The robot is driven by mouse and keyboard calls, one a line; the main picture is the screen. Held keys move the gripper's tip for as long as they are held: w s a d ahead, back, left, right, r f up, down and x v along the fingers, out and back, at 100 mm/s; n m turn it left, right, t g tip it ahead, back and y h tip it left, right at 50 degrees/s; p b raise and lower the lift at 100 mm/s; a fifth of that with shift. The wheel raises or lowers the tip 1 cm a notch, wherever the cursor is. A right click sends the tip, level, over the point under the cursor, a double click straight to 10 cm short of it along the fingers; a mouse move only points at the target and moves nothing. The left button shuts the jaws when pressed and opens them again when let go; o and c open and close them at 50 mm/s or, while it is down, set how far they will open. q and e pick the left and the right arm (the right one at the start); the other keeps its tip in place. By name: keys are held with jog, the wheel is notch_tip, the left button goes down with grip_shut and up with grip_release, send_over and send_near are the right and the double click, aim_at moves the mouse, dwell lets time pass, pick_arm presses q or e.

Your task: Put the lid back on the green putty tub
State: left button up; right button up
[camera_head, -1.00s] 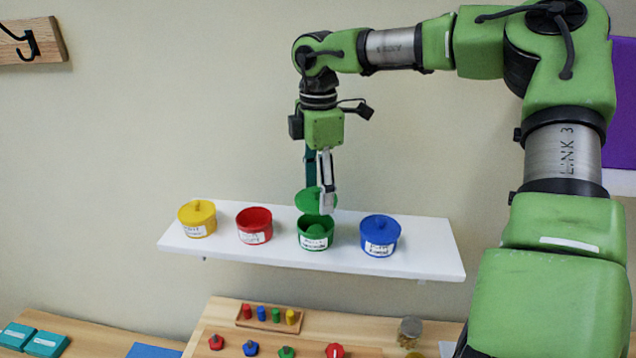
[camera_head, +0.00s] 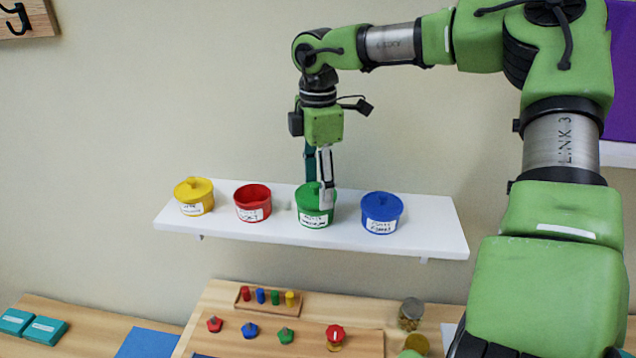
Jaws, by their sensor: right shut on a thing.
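The green putty tub (camera_head: 316,217) stands on a white wall shelf, between the red tub and the blue tub. Its green lid (camera_head: 308,196) lies on the tub's top and hides the inside. I cannot tell whether it is fully seated. My right gripper (camera_head: 326,190) points down over the tub, its fingers shut on the lid. One finger covers part of the lid's right side. My left gripper is not in view.
On the white shelf (camera_head: 420,241), the yellow tub (camera_head: 194,197) and blue tub (camera_head: 381,213) have lids; the red tub (camera_head: 253,203) is open. Below, a wooden table holds a peg block (camera_head: 268,298), several knobs and a jar (camera_head: 411,313).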

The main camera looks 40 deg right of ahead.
jog(key=shift+b, duration=0.7)
dwell(1.0)
jog(key=shift+f+b, duration=0.2)
jog(key=shift+b, duration=0.5)
dwell(1.0)
dwell(0.4)
jog(key=o, duration=0.9)
jog(key=o, duration=0.5)
jog(key=shift+r, duration=0.1)
